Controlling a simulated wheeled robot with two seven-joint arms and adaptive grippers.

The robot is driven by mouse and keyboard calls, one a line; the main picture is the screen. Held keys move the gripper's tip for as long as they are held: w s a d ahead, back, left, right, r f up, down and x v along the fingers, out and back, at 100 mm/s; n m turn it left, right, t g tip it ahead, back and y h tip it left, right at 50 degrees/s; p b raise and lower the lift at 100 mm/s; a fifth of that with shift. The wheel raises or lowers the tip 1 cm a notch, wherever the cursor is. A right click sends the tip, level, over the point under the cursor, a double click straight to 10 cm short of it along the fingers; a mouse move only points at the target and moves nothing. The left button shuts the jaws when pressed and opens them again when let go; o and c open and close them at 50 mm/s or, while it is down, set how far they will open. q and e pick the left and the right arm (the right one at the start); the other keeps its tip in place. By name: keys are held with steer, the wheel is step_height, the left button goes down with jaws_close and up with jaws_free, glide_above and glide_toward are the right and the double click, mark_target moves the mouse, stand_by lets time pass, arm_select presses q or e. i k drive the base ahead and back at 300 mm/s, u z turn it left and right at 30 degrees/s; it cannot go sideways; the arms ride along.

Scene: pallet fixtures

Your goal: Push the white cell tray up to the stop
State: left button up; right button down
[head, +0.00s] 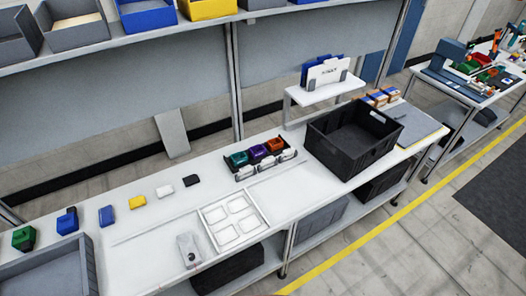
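The white cell tray (207,223) lies flat on the white bench top near its front edge. It is a shallow square frame with several pale cells in it. A thin raised strip runs along the bench to its left, and another runs to the right behind it. I cannot tell for certain which part is the stop. Neither of my grippers is in view, and nothing is seen touching the tray.
A grey-white device (188,250) stands just left of the tray. Behind are a dark holder with green, purple and red pieces (256,153) and white pieces. A black crate (345,165) stands to the right. Small coloured blocks (138,202) line the left, beside a grey bin (88,262).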

mark_target(230, 222)
steer(key=z, duration=0.05)
steer(key=k, duration=0.5)
steer(key=z, duration=1.2)
steer(key=i, duration=0.2)
steer(key=u, duration=0.4)
